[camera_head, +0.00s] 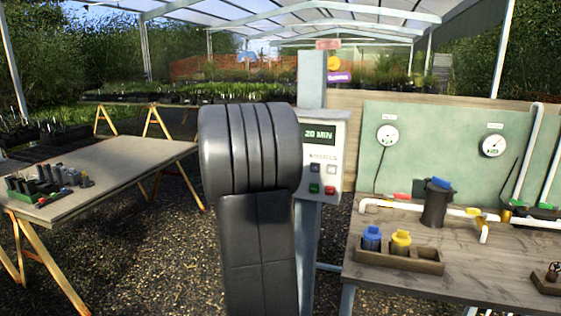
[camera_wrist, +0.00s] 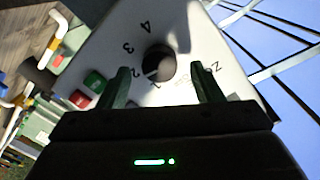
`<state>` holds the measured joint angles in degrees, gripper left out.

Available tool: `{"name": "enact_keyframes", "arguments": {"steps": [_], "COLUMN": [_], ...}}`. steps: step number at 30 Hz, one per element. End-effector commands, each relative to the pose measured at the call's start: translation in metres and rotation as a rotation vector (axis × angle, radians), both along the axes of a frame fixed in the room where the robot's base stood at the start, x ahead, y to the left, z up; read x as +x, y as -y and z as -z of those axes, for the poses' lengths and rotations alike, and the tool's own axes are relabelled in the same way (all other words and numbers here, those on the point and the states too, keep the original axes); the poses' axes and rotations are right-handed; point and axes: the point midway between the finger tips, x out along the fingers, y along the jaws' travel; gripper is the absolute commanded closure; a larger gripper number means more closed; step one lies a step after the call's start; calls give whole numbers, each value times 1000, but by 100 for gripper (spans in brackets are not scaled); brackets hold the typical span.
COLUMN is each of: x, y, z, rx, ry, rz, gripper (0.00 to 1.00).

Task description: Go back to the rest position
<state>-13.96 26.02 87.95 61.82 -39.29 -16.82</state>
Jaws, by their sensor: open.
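My gripper (camera_wrist: 158,80) shows in the wrist view with its two dark green fingers apart and nothing held between them. A black round knob (camera_wrist: 160,60) on a pale control panel (camera_wrist: 125,40) appears between and just beyond the fingertips. I cannot tell how far the fingers are from it. The numbers 1 to 4 and the word "ZONE" are printed around the knob. In the head view my dark arm fills the middle and hides the gripper and knob. The control box (camera_head: 340,126) there reads "20 MIN".
A wooden bench (camera_head: 440,278) at right carries a tray (camera_head: 392,257) with blue-capped and yellow-capped parts, a dark canister (camera_head: 436,205) and white pipes. A table (camera_head: 110,165) stands at left. Gravel floor (camera_head: 150,255) lies open between the left table and my arm.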

Motion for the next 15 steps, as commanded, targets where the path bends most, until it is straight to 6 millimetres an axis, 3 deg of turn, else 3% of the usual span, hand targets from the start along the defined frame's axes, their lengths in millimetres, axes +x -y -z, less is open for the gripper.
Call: {"name": "enact_keyframes", "arguments": {"steps": [6,15], "x": [17,18], "y": [6,6], "z": [0,1], "rx": [0,-4], "ry": [0,-1], "rz": [0,-1], "gripper": [41,41]}}
